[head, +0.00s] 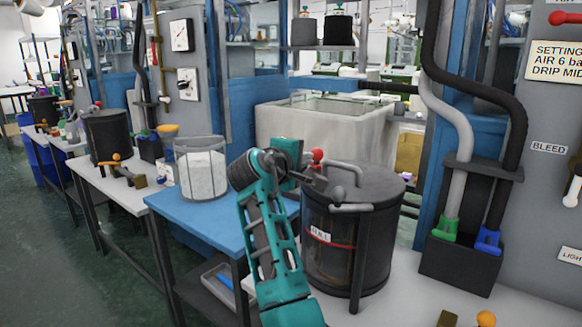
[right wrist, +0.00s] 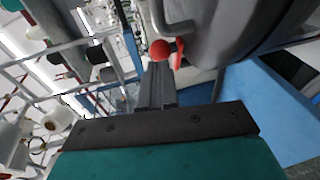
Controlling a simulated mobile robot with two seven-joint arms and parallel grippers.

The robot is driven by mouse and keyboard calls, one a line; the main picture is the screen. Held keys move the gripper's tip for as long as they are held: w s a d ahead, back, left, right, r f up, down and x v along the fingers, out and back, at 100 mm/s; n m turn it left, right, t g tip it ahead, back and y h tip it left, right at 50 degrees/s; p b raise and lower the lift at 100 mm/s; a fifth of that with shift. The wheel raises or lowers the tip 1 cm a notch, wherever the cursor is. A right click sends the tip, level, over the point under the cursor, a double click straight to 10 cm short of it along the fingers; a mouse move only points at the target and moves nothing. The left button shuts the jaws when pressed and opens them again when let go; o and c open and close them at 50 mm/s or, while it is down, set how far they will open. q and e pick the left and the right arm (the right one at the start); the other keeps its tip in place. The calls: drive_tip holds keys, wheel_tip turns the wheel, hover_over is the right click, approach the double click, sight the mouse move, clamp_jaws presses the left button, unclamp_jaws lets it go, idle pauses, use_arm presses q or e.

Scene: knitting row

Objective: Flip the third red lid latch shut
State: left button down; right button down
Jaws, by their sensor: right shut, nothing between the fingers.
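A dark drum (head: 380,240) with a grey lid (head: 375,185) and a bent handle stands on the pale bench. A red ball knob (head: 317,155) of its latch stands up at the lid's left rim. My right gripper (head: 312,178) is shut and empty beside the lid's left edge, close to the knob. In the right wrist view its shut fingers (right wrist: 158,82) point at the red knob (right wrist: 160,49), which lies just past their tips. I cannot tell whether they touch. The latch's lower part is partly hidden by the gripper. My left gripper is not in view.
A clear tub of white material (head: 202,172) stands on the blue table (head: 170,205) left of my arm. A large pale tank (head: 320,125) is behind the drum. Hoses with green and blue ends (head: 487,240) stand at right. Another dark drum (head: 108,137) is further left.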

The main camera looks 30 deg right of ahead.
sight(317, 155)
drive_tip(key=x, duration=0.3)
drive_tip(key=shift+w+d, duration=0.1)
drive_tip(key=shift+d, duration=0.05)
drive_tip(key=shift+d+r+n+t+y+p, duration=0.15)
drive_tip(key=shift+d+n+t+y+p, duration=0.2)
drive_tip(key=shift+p, duration=0.75)
drive_tip(key=shift+s+d+n+t+p, duration=0.1)
drive_tip(key=shift+s+n+t+p, duration=0.2)
drive_tip(key=shift+p, duration=0.3)
drive_tip(key=shift+y, duration=0.25)
drive_tip(key=shift+w+f, duration=0.1)
drive_tip(key=shift+f, duration=0.1)
